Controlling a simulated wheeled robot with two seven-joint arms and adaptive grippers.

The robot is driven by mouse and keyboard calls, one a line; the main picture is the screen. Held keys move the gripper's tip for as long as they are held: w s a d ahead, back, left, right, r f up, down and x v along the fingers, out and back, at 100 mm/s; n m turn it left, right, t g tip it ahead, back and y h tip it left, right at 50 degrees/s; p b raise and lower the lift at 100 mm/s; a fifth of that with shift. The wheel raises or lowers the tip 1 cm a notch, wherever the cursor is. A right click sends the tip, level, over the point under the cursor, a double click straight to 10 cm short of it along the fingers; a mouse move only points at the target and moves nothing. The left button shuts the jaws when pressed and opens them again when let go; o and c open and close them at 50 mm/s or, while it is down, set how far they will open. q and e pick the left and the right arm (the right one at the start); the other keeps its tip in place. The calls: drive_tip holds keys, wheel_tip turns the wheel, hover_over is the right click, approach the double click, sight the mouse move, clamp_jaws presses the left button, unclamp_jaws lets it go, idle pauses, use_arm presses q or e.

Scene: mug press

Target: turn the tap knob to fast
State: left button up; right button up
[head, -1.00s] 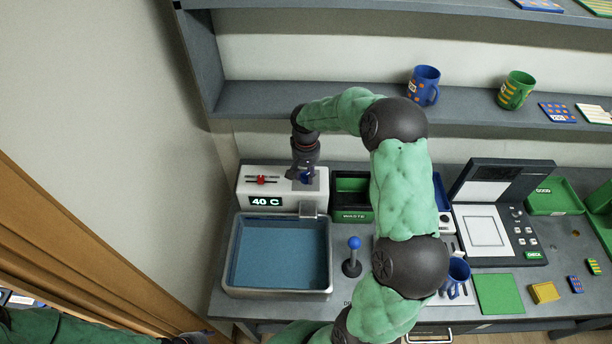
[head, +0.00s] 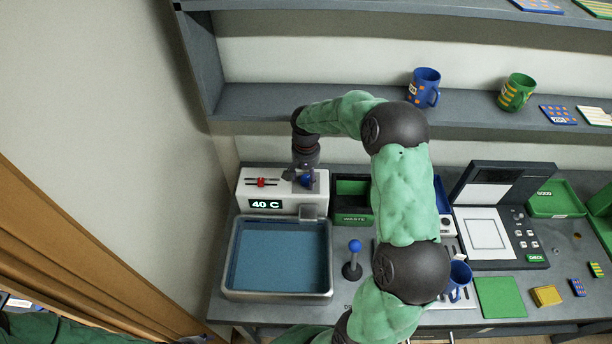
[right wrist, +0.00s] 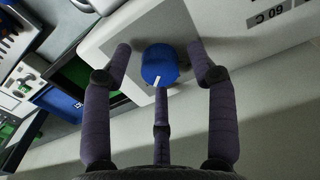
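The blue tap knob (head: 306,181) sits on the right part of the white tap unit (head: 252,185), above the spout. In the right wrist view the knob (right wrist: 159,66) has a white pointer mark on its lower edge, towards the gripper's palm. I cannot read a fast label near it. My right gripper (head: 303,177) is over the knob. Its fingers (right wrist: 160,60) stand on either side of the knob with gaps, and a third finger is just below it, so it is open. My left arm shows at the lower left edge, its gripper out of view.
A basin of blue water (head: 231,262) is in front. A blue-topped lever (head: 354,247) stands to its right. The green waste bin (head: 353,218) is right of the tap.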

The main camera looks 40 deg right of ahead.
sight(306, 178)
drive_tip(key=shift+r, duration=0.1)
wheel_tip(306, 178, up, 12)
idle(0.6)
idle(0.4)
